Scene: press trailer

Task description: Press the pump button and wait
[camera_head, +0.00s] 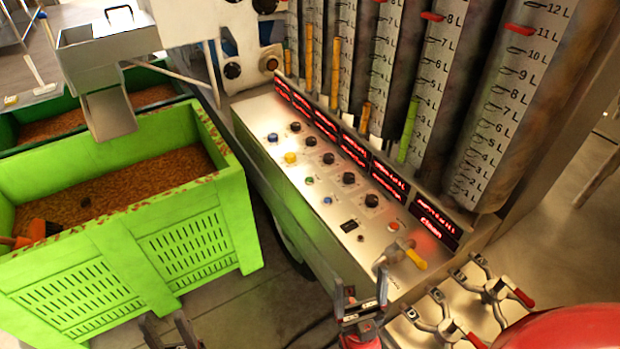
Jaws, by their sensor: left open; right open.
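The sloped metal control panel (300,205) fills the middle. On it are a yellow button (290,158), blue buttons (272,137) (327,200), a green button (309,180), several black knobs (348,178) and a lit orange button (394,226) at the near right. No label readable here tells which is the pump button. My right gripper (363,298) is open and empty, with its fingertips low in the view near the panel's front edge. My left gripper (168,328) is open and empty at the bottom edge, left of the panel and in front of the green crate.
Red-lit displays (355,150) line the panel's back, below tall graduated cylinders (510,100). A yellow-handled valve (406,254) and red-handled valves (493,289) stand near my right gripper. A green crate (205,248) and metal chute (108,114) are at left. A red rounded object (570,330) fills the bottom right.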

